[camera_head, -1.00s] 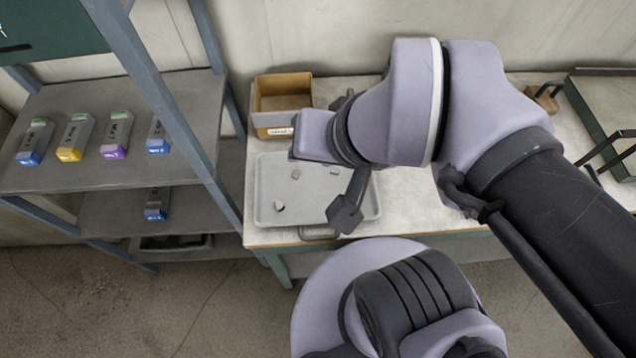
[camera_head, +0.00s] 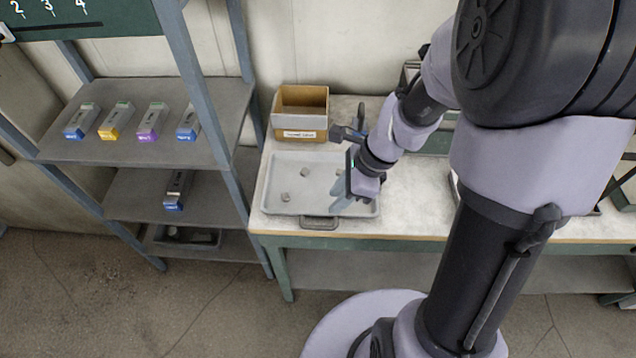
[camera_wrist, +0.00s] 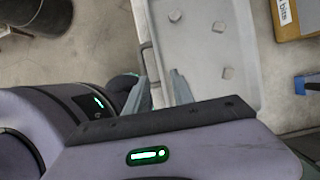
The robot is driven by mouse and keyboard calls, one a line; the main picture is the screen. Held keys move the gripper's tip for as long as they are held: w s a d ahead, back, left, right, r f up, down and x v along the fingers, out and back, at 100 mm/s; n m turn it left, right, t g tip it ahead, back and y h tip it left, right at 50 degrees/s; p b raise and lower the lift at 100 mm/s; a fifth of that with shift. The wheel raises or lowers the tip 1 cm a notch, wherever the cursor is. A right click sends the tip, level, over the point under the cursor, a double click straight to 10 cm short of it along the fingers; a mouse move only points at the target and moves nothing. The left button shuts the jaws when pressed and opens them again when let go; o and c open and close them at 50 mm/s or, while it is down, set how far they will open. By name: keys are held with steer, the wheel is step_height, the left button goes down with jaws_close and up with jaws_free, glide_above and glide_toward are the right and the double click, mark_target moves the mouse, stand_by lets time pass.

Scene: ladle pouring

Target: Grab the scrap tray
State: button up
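The scrap tray (camera_head: 290,162) is a shallow light-grey tray on the workbench, with several small grey scraps in it. Its dark handle (camera_head: 318,223) sticks out at the front edge of the bench. My gripper (camera_head: 342,198) is over the right part of the tray, near its front right corner, in the head view. The tray also fills the upper middle of the wrist view (camera_wrist: 193,20). There my gripper (camera_wrist: 158,90) has its two fingers apart, one on each side of the tray's handle-side edge. Contact cannot be told.
A labelled cardboard box (camera_head: 300,134) stands behind the tray. A dark tool with a blue part (camera_head: 346,134) lies beside it. A shelf rack (camera_head: 140,155) with several coloured-end blocks stands at left. The floor before the bench is clear at left.

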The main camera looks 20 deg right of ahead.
mark_target(322, 209)
steer(key=b+x, duration=0.1)
steer(key=x, duration=0.1)
steer(key=b+x, duration=0.1)
steer(key=x, duration=0.1)
steer(key=b+x, duration=0.1)
steer(key=x, duration=0.2)
steer(key=shift+w+a+b, duration=0.35)
steer(key=shift+b, duration=0.05)
steer(key=shift+r, duration=0.25)
jaws_close()
stand_by(0.6)
